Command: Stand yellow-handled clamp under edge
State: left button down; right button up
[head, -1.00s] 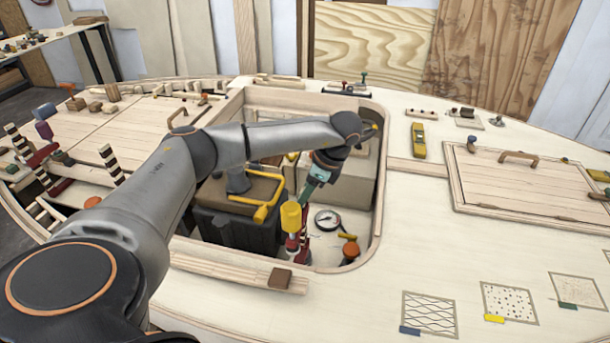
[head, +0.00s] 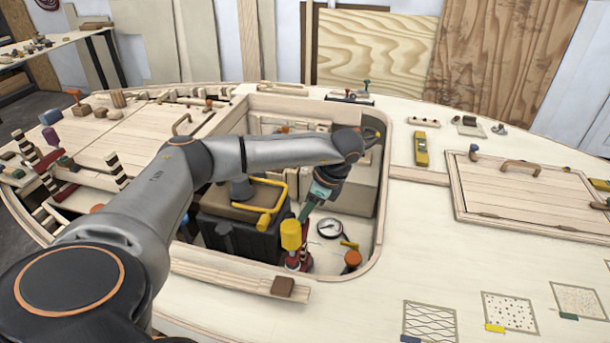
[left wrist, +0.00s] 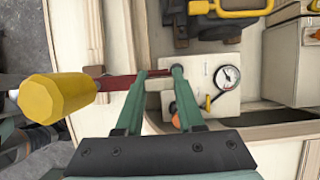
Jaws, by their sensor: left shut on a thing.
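The yellow-handled clamp has a yellow handle (head: 291,235) on top and a red body (head: 295,262) below it, roughly upright in the open hatch, near its front edge (head: 280,272). My left gripper (head: 303,220) reaches down into the hatch and is shut on the clamp. In the left wrist view, the green fingers (left wrist: 160,75) close around the red bar (left wrist: 120,82), with the yellow handle (left wrist: 55,96) to the left. The clamp's lower end is partly hidden, and I cannot tell if it touches the floor. My right gripper is not in view.
Inside the hatch are a black box with a yellow bar (head: 272,212), a round gauge (head: 330,228) and an orange-topped knob (head: 352,260).

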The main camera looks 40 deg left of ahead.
pick_arm(q)
jog(key=shift+s+d+r+p, duration=0.1)
jog(key=shift+s+d+p, duration=0.35)
jog(key=shift+s, duration=0.5)
jog(key=shift+s+d+p, duration=0.2)
jog(key=shift+s+d, duration=0.35)
jog(key=shift+s, duration=0.35)
jog(key=shift+c, duration=2.2)
grip_release()
jog(key=shift+d, duration=0.1)
jog(key=v, duration=1.2)
jog(key=shift+r, duration=0.2)
